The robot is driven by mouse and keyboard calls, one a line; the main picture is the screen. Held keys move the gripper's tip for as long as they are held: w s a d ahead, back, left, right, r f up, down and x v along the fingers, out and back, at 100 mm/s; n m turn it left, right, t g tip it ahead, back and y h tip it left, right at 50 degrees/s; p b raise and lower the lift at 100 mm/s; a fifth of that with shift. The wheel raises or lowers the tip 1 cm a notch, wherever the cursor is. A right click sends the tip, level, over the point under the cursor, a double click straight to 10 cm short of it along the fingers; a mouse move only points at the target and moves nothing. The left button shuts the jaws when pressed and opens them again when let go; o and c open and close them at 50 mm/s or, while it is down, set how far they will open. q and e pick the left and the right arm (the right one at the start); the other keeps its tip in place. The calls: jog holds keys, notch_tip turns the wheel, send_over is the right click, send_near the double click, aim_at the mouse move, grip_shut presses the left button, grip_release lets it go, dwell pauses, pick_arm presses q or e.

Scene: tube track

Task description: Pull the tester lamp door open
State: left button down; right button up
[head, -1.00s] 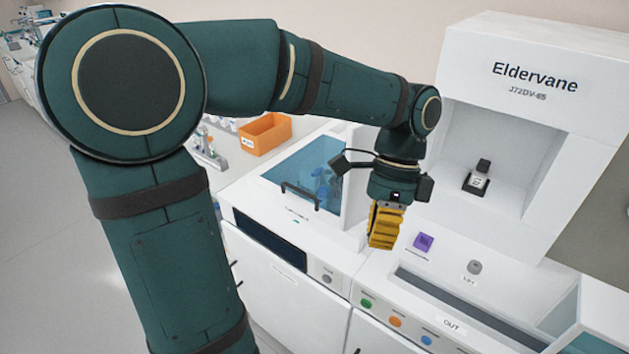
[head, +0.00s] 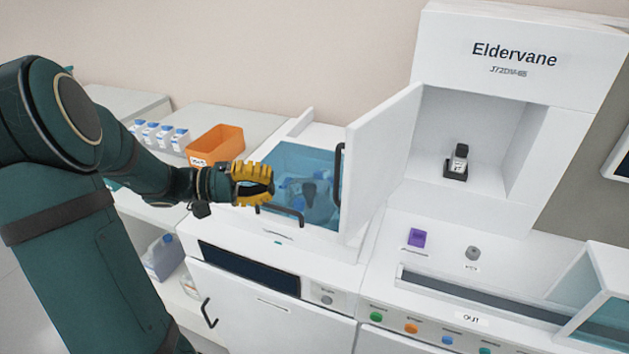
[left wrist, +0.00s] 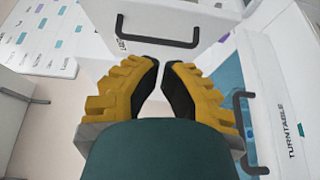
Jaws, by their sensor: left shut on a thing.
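The tester lamp door (head: 383,165) is a white panel standing out from the Eldervane machine, with a black upright handle (head: 339,168) near its left edge. My left gripper (head: 272,187) has yellow fingers and sits left of this handle, with a visible gap between them in the head view. In the left wrist view the black handle (left wrist: 157,43) on the white panel (left wrist: 160,15) lies just beyond my left fingertips (left wrist: 160,62). The fingers are drawn close together on something I cannot make out; I see no handle between them. My right gripper is not in view.
A blue-windowed lid with a black handle (head: 281,213) lies just below my left gripper. An orange bin (head: 215,146) stands behind my arm. A purple block (head: 417,237) and a grey knob (head: 472,253) are on the right counter. A small dark-based device (head: 457,163) sits in the machine's recess.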

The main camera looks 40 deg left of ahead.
pick_arm(q)
jog(key=s+d+x, duration=0.1)
jog(key=x, duration=1.1)
jog(key=shift+r+n+t, duration=0.2)
jog(key=shift+n+t, duration=0.1)
